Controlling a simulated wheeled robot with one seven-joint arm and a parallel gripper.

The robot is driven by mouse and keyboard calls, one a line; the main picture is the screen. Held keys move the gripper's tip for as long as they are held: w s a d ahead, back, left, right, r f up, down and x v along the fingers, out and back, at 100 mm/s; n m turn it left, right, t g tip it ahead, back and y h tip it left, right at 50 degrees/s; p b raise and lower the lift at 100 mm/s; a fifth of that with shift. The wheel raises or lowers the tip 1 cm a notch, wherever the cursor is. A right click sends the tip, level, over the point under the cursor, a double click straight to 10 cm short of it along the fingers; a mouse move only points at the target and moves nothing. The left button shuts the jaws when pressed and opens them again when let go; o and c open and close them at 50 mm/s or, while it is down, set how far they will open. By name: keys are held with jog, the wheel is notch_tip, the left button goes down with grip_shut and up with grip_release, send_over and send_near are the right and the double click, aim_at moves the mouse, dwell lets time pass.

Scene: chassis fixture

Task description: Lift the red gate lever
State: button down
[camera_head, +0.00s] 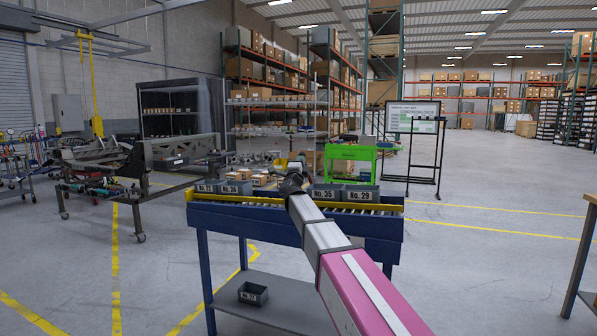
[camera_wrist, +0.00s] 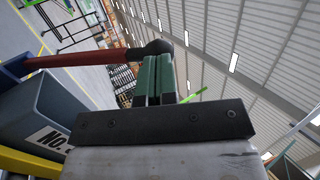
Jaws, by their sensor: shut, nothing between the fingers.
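The red gate lever (camera_wrist: 85,60) crosses the upper left of the wrist view and ends in a black knob (camera_wrist: 157,47). My gripper (camera_wrist: 159,62) has its green fingers shut together with nothing between them. The fingertips appear right against or just in front of the knob; whether they touch it I cannot tell. In the head view my arm reaches over the blue roller table (camera_head: 240,208). There I cannot make out the lever, and the fingers are too small to tell clearly.
Grey numbered bins stand on the table, at left (camera_head: 237,187) and right (camera_head: 361,194) of my arm. One bin (camera_wrist: 50,105) is close to the gripper in the wrist view. Another bin (camera_head: 253,293) sits on the lower shelf.

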aim_at(302, 153)
jog(key=shift+w+d+r, duration=0.2)
jog(key=shift+w+r, duration=0.35)
jog(key=shift+w+d+r, duration=0.15)
jog(key=shift+w+r, duration=0.35)
jog(key=shift+r, duration=0.05)
jog(key=d+x, duration=0.1)
jog(key=x, duration=1)
jog(key=shift+w+d+r, duration=0.1)
jog(key=shift+r, duration=0.1)
jog(key=v, duration=1.2)
jog(key=shift+s+r, duration=0.15)
jog(key=shift+s, duration=0.1)
